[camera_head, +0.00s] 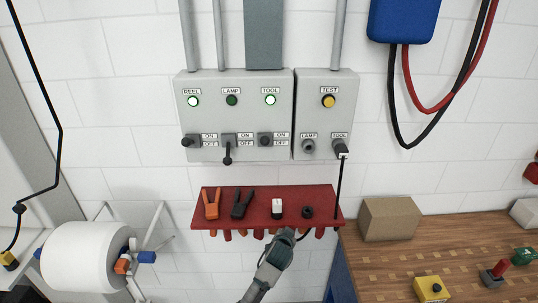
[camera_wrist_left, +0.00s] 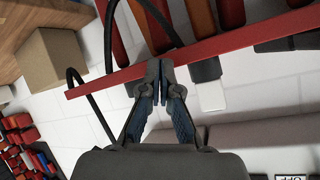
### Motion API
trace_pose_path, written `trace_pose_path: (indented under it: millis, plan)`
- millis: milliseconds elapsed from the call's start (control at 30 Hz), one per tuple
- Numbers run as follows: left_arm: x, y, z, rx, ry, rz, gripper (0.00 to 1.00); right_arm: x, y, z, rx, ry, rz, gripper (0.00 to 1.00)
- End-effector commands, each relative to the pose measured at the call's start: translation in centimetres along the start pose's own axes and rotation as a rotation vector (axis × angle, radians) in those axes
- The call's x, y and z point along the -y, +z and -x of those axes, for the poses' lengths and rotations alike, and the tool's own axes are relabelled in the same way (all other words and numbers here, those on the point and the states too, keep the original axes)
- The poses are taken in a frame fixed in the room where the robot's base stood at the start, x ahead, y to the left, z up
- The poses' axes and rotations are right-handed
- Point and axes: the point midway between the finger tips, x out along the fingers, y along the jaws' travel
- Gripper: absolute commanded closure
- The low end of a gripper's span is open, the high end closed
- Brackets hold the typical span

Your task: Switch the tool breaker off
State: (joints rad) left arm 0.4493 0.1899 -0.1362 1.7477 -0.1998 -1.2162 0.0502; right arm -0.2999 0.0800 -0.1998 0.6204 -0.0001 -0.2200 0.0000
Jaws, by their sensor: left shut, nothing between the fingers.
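The grey breaker panel (camera_head: 234,115) is on the tiled wall, with switches under the labels REEL, LAMP and TOOL. The TOOL breaker switch (camera_head: 265,139) is a dark knob beside its ON/OFF plate, and the TOOL light (camera_head: 270,100) above it glows. The LAMP switch (camera_head: 228,150) points down and its light is dark. The REEL switch (camera_head: 190,141) sticks out to the left under a lit light. My left gripper (camera_head: 287,234) is shut and empty, below the panel at the red rack's front edge. In the wrist view its fingertips (camera_wrist_left: 158,68) meet by that rack. My right gripper is not seen.
The red tool rack (camera_head: 330,201) juts out below the panel, holding clamps and other tools. A second box labelled TEST (camera_head: 326,115) adjoins on the right, with a black cable hanging from it. A cardboard box (camera_head: 389,218) stands on the wooden bench (camera_head: 380,272).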

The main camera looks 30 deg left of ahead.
Motion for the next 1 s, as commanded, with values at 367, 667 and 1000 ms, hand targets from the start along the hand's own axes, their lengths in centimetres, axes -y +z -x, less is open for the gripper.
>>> trace_pose_path:
  millis: [367, 667, 1000]
  plan:
    - [13.9, -22.6, 15.2, -0.336, -0.229, 0.171, 1.00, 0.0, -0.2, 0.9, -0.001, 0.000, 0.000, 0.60]
    - [18.8, -27.9, 22.9, -0.454, -0.306, 0.258, 1.00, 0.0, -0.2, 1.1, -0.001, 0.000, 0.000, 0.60]
    - [19.0, -28.1, 23.3, -0.459, -0.309, 0.262, 1.00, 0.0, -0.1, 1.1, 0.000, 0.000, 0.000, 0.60]
